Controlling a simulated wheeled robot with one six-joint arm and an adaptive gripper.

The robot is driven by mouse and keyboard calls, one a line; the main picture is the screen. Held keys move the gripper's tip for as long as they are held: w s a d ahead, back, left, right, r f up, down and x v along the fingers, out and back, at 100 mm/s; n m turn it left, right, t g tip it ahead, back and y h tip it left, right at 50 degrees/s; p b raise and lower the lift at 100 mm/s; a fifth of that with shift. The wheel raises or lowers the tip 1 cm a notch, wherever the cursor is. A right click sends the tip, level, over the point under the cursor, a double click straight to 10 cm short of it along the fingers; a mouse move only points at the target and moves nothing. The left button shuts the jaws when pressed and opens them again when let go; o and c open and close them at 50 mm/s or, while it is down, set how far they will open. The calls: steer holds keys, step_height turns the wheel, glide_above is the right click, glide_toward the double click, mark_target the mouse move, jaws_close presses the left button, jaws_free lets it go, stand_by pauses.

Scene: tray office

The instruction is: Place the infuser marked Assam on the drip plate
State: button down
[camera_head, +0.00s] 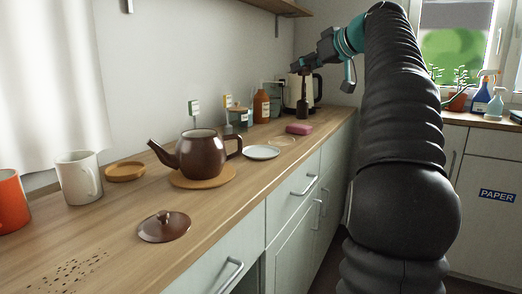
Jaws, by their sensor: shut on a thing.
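My gripper (303,68) is at the back of the counter, in front of the kettle, shut on a dark, bottle-shaped thing (302,103). Its fingers are small, and I cannot read any mark on what it holds. Two tags on thin stems, one green and white (194,106) and one yellow and white (228,102), stand upright behind the teapot. Their lettering is too small to read, and their lower parts are hidden. A small white plate (261,152), which looks like the drip plate, lies empty right of the teapot, well apart from my gripper.
A brown teapot (201,155) stands lidless on a round wooden mat (222,180); its lid (164,226) lies in front. A pink block (299,129), orange bottle (261,106), jar (239,117) and kettle (317,90) stand farther back. Mugs (79,178) are left. The front counter is mostly clear.

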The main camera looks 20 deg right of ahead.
steer(key=w+a+f+b, duration=0.2)
steer(key=w+a+f, duration=0.6)
steer(key=f, duration=0.2)
steer(key=shift+w+a+f+b, duration=0.15)
steer(key=shift+a+f+b, duration=0.05)
steer(key=shift+f+b, duration=0.2)
steer(key=shift+f, duration=0.15)
steer(key=c, duration=0.7)
jaws_free()
steer(key=shift+c, duration=0.2)
steer(key=v, duration=1.2)
steer(key=shift+r+b, duration=0.2)
steer(key=shift+b, duration=0.15)
